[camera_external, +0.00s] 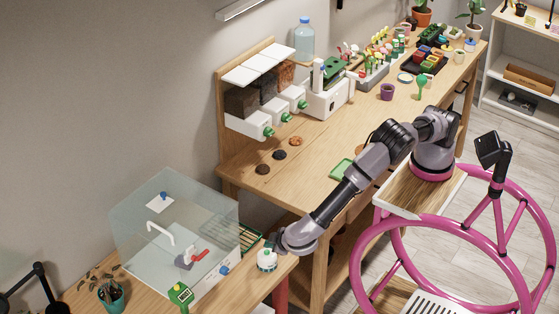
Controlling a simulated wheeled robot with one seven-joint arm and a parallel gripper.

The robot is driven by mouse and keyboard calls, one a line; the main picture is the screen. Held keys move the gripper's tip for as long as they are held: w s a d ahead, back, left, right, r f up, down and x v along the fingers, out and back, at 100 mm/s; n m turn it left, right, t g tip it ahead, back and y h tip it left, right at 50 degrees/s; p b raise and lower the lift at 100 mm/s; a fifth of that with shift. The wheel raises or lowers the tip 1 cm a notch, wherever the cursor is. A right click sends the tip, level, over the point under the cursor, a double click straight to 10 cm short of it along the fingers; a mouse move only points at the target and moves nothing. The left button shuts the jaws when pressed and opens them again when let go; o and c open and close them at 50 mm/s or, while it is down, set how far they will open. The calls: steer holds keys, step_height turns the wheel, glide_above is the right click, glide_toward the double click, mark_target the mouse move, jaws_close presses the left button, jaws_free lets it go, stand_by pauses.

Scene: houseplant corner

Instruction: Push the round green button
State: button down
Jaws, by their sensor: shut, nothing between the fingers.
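A small round white housing (266,264) stands on the front wooden bench, near its right end. A hint of green shows near its top, but it is too small to tell whether this is the round green button. My gripper (271,243) is at the end of my outstretched arm, right over the housing. Its dark fingers are small and partly blend with the wrist. They look shut and empty. I cannot tell whether the fingertips touch the housing or hang just above it.
A clear box with a tap (175,235) stands left of the housing, with a green rack (236,236) behind. A green handheld device (180,295) is at the front. Dispensers with green knobs (268,132) and a white machine (325,97) stand on the long bench.

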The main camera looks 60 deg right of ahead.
steer(key=shift+r, duration=2.85)
steer(key=w+d+r+m+g, duration=0.3)
steer(key=w+d+r+g, duration=0.1)
steer(key=w+d+r, duration=0.95)
steer(key=w+d+r+m+g+y, duration=0.1)
steer(key=d+r, duration=0.3)
steer(key=d, duration=0.6)
steer(key=w+d+r+m+g+y, duration=0.1)
steer(key=d+r, duration=0.3)
steer(key=d, duration=0.6)
steer(key=s+d+r+m+y, duration=0.1)
steer(key=s+d+r, duration=0.25)
steer(key=d, duration=0.45)
steer(key=s+d+r+m+y, duration=0.15)
steer(key=d+r, duration=0.25)
steer(key=d, duration=0.4)
steer(key=s+d+m+t, duration=0.2)
steer(key=s+d+t, duration=0.2)
steer(key=s+d, duration=0.7)
steer(key=s, duration=0.3)
steer(key=shift+d, duration=0.2)
steer(key=shift+r, duration=0.1)
